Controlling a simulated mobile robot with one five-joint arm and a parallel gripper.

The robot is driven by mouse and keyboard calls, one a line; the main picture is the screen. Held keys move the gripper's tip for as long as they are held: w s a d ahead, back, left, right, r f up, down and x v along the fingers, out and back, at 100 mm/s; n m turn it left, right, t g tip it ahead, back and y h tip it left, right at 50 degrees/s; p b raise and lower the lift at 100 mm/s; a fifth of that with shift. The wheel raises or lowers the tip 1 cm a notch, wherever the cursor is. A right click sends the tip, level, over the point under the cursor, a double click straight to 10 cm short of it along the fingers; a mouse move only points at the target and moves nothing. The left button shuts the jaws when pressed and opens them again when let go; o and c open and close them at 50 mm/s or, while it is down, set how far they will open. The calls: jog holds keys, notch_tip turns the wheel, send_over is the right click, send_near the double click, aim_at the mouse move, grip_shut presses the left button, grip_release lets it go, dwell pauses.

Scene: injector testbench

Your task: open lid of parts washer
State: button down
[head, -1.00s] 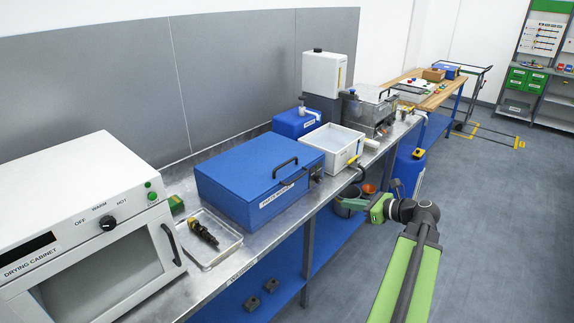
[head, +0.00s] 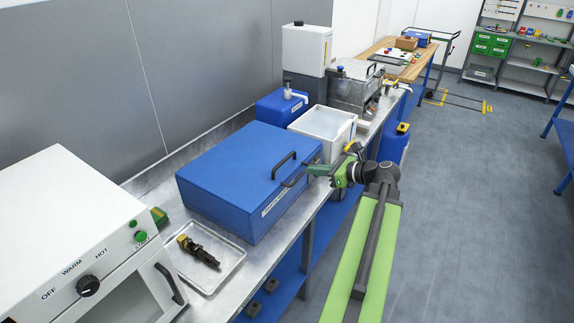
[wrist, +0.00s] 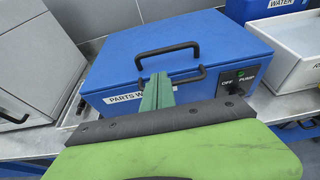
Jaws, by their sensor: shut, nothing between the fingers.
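The parts washer (head: 232,165) is a blue box on the steel bench, and its lid (wrist: 190,38) is down. A black handle (wrist: 167,50) stands on the lid near its front edge. A second black handle (wrist: 192,76) is on the front face, beside an OFF/PUMP knob (wrist: 232,86). My gripper (head: 309,171) is shut and empty, at the front of the washer by the front handle. In the wrist view its green fingers (wrist: 158,90) overlap that handle, partly hiding it and the label. I cannot tell whether they touch it.
Left of the washer lie a tray (head: 222,272) with a dark part and a drying cabinet (head: 62,225). The floor (head: 470,220) to the right is clear.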

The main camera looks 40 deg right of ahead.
aim_at(290, 177)
jog(key=b+x, duration=0.3)
jog(key=x, duration=0.7)
